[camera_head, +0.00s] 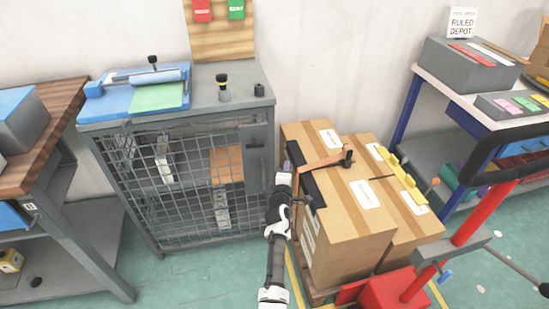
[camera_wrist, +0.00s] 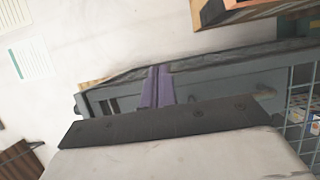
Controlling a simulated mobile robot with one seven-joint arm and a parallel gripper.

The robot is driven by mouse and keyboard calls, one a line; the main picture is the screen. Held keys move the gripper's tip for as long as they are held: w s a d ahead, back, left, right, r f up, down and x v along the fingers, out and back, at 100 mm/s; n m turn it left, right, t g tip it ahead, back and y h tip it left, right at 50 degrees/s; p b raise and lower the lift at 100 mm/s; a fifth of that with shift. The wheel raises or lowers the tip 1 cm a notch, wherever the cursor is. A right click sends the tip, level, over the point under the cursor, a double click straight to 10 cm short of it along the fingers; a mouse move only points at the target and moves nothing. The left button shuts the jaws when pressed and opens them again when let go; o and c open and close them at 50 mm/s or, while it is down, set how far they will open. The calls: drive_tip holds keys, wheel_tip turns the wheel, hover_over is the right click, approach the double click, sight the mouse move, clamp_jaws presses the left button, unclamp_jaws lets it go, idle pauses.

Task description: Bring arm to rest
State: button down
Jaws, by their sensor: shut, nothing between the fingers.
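My gripper (camera_head: 288,166) is at the end of my arm, which reaches up from the bottom middle of the head view. It is in front of the right edge of the grey mesh-door cabinet (camera_head: 180,190) and beside the left side of the cardboard boxes (camera_head: 350,225). In the wrist view the purple fingers of my gripper (camera_wrist: 157,86) lie side by side, closed, with nothing held. Whether the gripper touches the cabinet or the boxes cannot be told.
A blue and green tray (camera_head: 150,95) and small dark-topped items sit on the cabinet. A black and orange clamp-like tool (camera_head: 330,160) lies on the boxes. A red-posted cart (camera_head: 440,250) stands right, a wood-topped workbench (camera_head: 45,130) left. Green floor (camera_head: 200,275) shows in front of the cabinet.

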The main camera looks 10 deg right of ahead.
drive_tip(key=shift+s+d+r+p, duration=0.1)
drive_tip(key=shift+s+d+p, duration=0.85)
drive_tip(key=shift+s+d, duration=0.5)
